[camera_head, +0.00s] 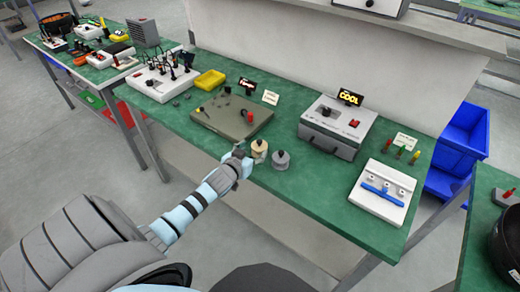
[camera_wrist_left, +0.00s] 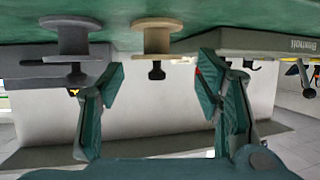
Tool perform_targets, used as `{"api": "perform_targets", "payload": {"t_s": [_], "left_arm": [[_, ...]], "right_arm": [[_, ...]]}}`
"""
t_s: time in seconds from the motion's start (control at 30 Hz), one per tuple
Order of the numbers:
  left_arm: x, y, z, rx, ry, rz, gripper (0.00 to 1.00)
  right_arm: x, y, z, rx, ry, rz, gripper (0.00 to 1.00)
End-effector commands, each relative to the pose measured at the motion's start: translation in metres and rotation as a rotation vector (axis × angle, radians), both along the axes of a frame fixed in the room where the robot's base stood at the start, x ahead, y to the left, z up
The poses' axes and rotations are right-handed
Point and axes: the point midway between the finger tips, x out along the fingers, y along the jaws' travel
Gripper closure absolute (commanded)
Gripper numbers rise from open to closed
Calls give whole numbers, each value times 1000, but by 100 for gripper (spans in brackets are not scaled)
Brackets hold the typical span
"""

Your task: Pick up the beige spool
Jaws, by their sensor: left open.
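The beige spool (camera_head: 259,148) stands upright near the front edge of the green table. A grey spool (camera_head: 281,160) stands just to its right. My left gripper (camera_head: 241,156) is at the table's front edge, just left of the beige spool. In the left wrist view, which looks upside down, my left gripper (camera_wrist_left: 160,88) is open with nothing between its fingers. The beige spool (camera_wrist_left: 156,38) shows beyond, roughly centred in the gap. The grey spool (camera_wrist_left: 72,38) is off to the left there. My right gripper is not in view.
Behind the spools is a beige-grey panel box (camera_head: 230,122). Farther right are a grey case (camera_head: 338,126) with a COOL sign and a white tray (camera_head: 382,194) with a blue handle. The table (camera_head: 310,188) is clear right of the grey spool.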

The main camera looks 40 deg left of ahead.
Motion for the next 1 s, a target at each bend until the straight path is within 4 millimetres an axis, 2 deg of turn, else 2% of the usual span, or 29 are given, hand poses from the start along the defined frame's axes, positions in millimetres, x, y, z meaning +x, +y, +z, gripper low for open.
{"api": "perform_targets", "payload": {"t_s": [0.33,0.57,0.8,1.0], "left_arm": [[48,8,-28,-2,1,1,41],[53,9,-27,-1,1,-1,41],[52,9,-27,-1,2,-1,78],[52,9,-26,-1,1,-1,80]], "right_arm": [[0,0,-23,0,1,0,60],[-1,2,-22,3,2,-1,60],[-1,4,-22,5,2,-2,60],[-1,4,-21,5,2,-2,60]]}}
